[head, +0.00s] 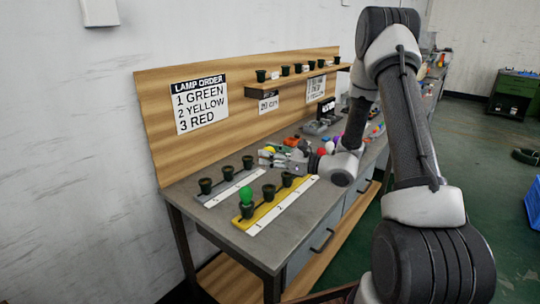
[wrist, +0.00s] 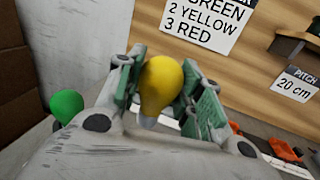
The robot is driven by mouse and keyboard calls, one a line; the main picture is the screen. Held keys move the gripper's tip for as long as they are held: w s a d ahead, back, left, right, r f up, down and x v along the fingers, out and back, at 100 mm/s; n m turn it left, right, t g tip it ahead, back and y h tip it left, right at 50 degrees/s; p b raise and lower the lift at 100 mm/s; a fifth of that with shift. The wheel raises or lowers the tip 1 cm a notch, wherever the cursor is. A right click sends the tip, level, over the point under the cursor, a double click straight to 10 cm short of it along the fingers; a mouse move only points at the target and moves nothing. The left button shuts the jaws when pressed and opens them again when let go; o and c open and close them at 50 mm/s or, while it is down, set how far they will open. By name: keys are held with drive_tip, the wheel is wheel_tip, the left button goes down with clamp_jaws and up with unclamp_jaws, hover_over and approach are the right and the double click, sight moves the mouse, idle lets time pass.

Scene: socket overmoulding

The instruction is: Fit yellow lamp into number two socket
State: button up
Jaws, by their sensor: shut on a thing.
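My gripper (wrist: 160,95) is shut on the yellow lamp (wrist: 162,82), with a green-padded finger on each side and the bulb's rounded end upward. The middle socket (head: 268,193) and the far socket (head: 287,179) look empty. The green lamp also shows at left in the wrist view (wrist: 66,105). The held lamp's lower end is partly hidden.
A grey strip (head: 216,197) with three empty black sockets lies behind the yellow one. The lamp order sign (head: 200,103) reads 1 green, 2 yellow, 3 red. A shelf (head: 305,75) carries several black sockets. Coloured clutter covers the bench's far part; its near left corner is clear.

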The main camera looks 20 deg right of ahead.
sight(270, 170)
drive_tip(key=shift+a, duration=0.1)
drive_tip(key=shift+f, duration=0.1)
drive_tip(key=shift+f, duration=2.8)
drive_tip(key=shift+f, duration=1.25)
drive_tip(key=o, duration=1)
drive_tip(key=v, duration=1.2)
